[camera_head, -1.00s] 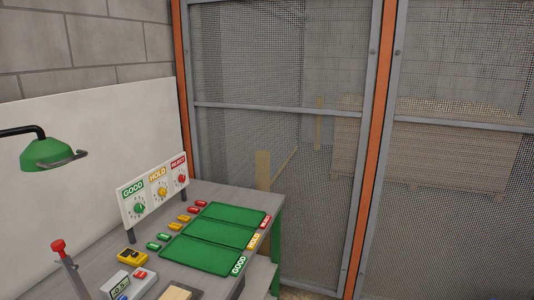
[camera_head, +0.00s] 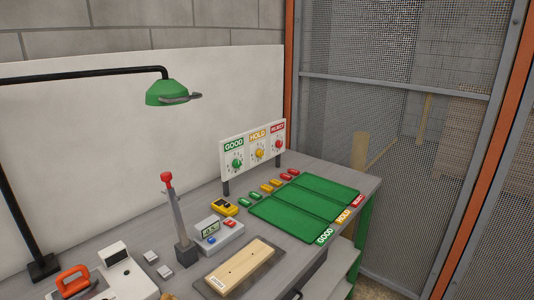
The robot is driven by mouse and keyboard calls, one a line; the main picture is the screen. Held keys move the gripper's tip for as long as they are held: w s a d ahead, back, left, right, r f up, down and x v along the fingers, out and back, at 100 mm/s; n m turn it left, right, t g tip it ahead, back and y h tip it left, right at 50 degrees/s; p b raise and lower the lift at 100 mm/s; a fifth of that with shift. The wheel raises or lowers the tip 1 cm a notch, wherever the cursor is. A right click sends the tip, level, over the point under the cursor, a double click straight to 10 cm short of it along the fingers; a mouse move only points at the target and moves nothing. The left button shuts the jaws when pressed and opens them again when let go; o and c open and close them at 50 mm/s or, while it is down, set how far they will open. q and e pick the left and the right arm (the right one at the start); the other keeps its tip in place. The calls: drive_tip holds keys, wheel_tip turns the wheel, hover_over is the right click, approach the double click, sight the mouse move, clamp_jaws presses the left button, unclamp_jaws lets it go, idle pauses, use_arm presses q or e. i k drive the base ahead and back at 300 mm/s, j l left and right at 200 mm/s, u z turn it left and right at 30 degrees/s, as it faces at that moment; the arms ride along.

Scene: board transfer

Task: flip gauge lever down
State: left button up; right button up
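The gauge lever (camera_head: 174,205) is a grey upright arm with a red knob (camera_head: 167,178) on top. It stands raised, tilted slightly, on a dark base block (camera_head: 186,252) at the middle of the bench. A grey gauge box (camera_head: 220,235) with a small digital display, a blue button and a red button sits just right of the base. A wooden board (camera_head: 240,264) lies flat on a dark plate in front of the gauge box. Neither of my grippers is in view.
Green mats (camera_head: 304,210) labelled GOOD, HOLD and REJECT lie at the right of the bench. A dial panel (camera_head: 253,146) stands behind them. A green lamp (camera_head: 173,93) hangs over the left side. An orange-handled tool (camera_head: 73,281) is at the lower left. A mesh fence (camera_head: 385,120) stands at right.

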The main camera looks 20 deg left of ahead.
sight(166, 178)
drive_tip(key=u, duration=1.3)
